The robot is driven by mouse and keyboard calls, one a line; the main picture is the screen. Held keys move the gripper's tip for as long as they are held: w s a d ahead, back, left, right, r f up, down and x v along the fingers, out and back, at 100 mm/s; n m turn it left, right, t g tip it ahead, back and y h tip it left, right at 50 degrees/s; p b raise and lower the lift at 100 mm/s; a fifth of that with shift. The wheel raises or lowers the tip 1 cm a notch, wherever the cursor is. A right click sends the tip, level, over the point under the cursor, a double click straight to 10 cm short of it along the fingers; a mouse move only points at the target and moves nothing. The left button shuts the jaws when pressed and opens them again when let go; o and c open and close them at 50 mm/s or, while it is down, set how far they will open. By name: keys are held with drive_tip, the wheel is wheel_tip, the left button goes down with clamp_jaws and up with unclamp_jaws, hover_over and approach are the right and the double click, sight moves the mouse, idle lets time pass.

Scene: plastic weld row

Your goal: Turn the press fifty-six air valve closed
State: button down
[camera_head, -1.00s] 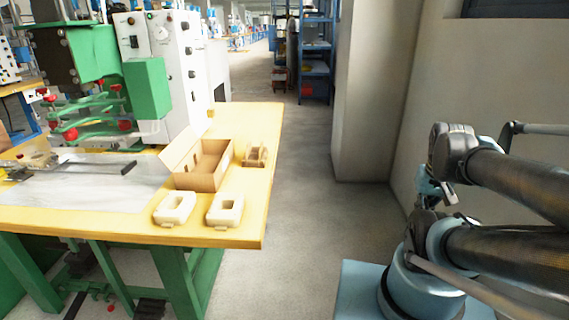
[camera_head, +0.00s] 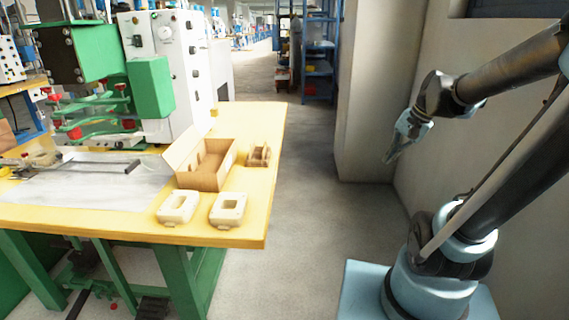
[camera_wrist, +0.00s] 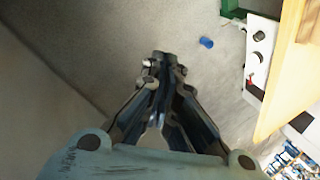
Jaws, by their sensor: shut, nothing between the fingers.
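A press with a green head (camera_head: 85,52) and a white control box (camera_head: 165,75) stands at the left, on the far part of a wooden-topped table. Dials and dark knobs show on the box, and green levers with red knobs (camera_head: 75,132) sit below the head. I cannot tell which part, if any, is the air valve. My gripper (camera_head: 389,160) is well to the right of the table, in the air, pointing down and left. In the wrist view my gripper (camera_wrist: 163,60) is shut and empty, above the floor.
The table (camera_head: 262,200) bears an open cardboard box (camera_head: 212,178), two white plastic parts (camera_head: 177,207) and a small brown piece (camera_head: 260,155). A wall and pillar (camera_head: 372,90) stand close behind my arm. The aisle floor (camera_head: 320,200) is clear. A small blue object (camera_wrist: 206,42) shows in the wrist view.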

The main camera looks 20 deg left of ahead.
drive_tip(key=w+a+m+g+y, duration=0.1)
drive_tip(key=w+a+m+y, duration=0.25)
drive_tip(key=w+a, duration=0.75)
drive_tip(key=w+a+m+g+y, duration=0.15)
drive_tip(key=w+a+m, duration=0.35)
drive_tip(key=w, duration=1)
drive_tip(key=w+a+f+m+y, duration=0.3)
drive_tip(key=w+a+f+y, duration=0.1)
drive_tip(key=w+a+f, duration=0.6)
drive_tip(key=w+a+f+m+g+y, duration=0.25)
drive_tip(key=a+f, duration=0.35)
drive_tip(key=f, duration=0.5)
drive_tip(key=w+a+f+m+g+y, duration=0.1)
drive_tip(key=a+f+m+y, duration=0.3)
drive_tip(key=f, duration=0.8)
drive_tip(key=a+r+h, duration=0.1)
drive_tip(key=a+r, duration=0.3)
drive_tip(key=a, duration=0.8)
drive_tip(key=shift+s, duration=0.3)
